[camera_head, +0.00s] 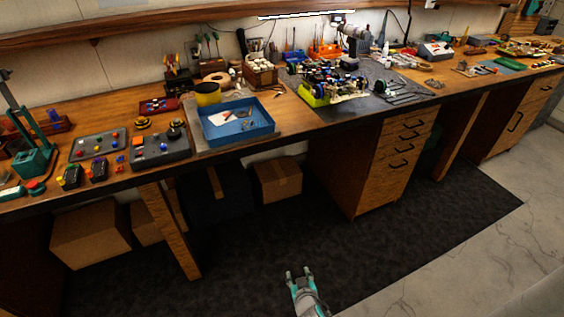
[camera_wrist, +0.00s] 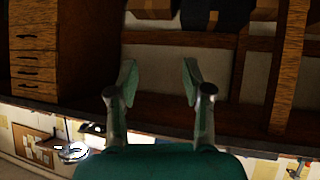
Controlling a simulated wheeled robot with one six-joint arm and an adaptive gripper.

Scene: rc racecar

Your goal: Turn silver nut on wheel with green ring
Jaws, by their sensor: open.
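The RC racecar (camera_head: 330,84), with yellow-green parts and dark wheels, sits on a dark mat on the long wooden workbench in the head view. Its wheels are too small to make out the green ring or the silver nut. My gripper (camera_head: 299,271) is low in the head view, over the floor in front of the bench and well apart from the car. In the wrist view my gripper (camera_wrist: 158,82) has its two fingers spread with nothing between them. The car does not show in the wrist view.
A blue tray (camera_head: 237,133) and control boxes (camera_head: 160,148) stand on the bench left of the car. Hand tools (camera_head: 405,92) lie right of it. A drawer cabinet (camera_head: 385,165) and cardboard boxes (camera_head: 90,236) are under the bench. The dark floor mat (camera_head: 400,235) is clear.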

